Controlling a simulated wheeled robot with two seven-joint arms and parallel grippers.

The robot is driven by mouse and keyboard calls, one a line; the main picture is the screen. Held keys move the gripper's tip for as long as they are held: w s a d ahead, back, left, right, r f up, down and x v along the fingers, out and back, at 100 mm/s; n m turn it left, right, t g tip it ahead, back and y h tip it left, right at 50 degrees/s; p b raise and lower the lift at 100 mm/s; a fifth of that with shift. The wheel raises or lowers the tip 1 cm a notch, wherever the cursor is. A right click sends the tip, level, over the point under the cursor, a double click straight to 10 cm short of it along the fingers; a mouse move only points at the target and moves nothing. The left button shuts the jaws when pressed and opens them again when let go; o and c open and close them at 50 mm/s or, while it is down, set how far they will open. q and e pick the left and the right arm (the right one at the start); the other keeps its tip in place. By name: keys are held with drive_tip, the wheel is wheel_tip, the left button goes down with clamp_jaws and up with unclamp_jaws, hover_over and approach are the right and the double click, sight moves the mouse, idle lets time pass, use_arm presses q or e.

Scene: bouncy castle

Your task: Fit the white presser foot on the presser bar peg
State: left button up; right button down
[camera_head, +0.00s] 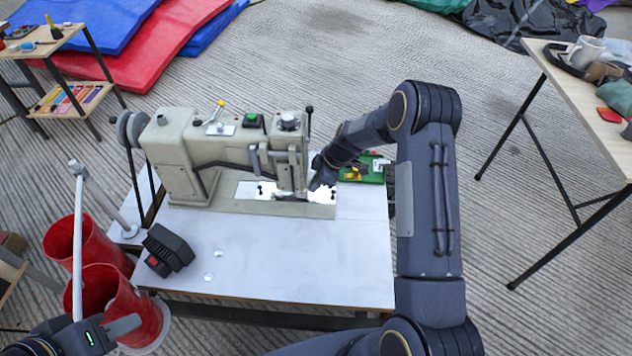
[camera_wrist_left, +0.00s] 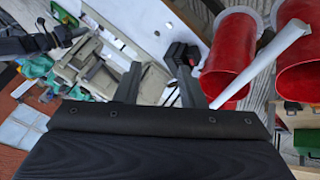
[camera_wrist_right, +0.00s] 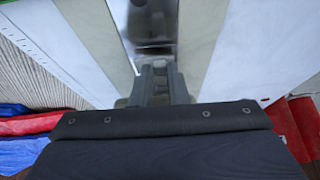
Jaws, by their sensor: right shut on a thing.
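The beige sewing machine (camera_head: 232,150) stands at the back of the white-topped table. Its needle and presser bar area (camera_head: 284,175) is at the right end of the arm, above the bright bed plate (camera_head: 247,190). My right gripper (camera_head: 320,182) is at that end, low over the bed. Its fingers are close together in the right wrist view (camera_wrist_right: 160,85). The white presser foot is not clearly visible; the fingers and glare hide it, and I cannot tell whether it touches the peg. My left gripper (camera_wrist_left: 160,88) is open and empty, at the lower left near the red buckets.
Two red buckets (camera_head: 85,250) with a pale pole stand left of the table (camera_head: 290,265). A black block (camera_head: 168,250) and small clear discs (camera_head: 208,276) lie on the tabletop. A green tray (camera_head: 368,168) is behind my right arm. The front tabletop is mostly clear.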

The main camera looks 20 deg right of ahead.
drive_tip(key=shift+w+a+b, duration=0.25)
drive_tip(key=shift+a+b, duration=0.2)
drive_tip(key=shift+b, duration=0.1)
idle(0.4)
drive_tip(key=c, duration=1.3)
unclamp_jaws()
drive_tip(key=shift+c, duration=0.2)
drive_tip(key=p+v, duration=0.1)
drive_tip(key=v, duration=0.7)
drive_tip(key=shift+p, duration=0.3)
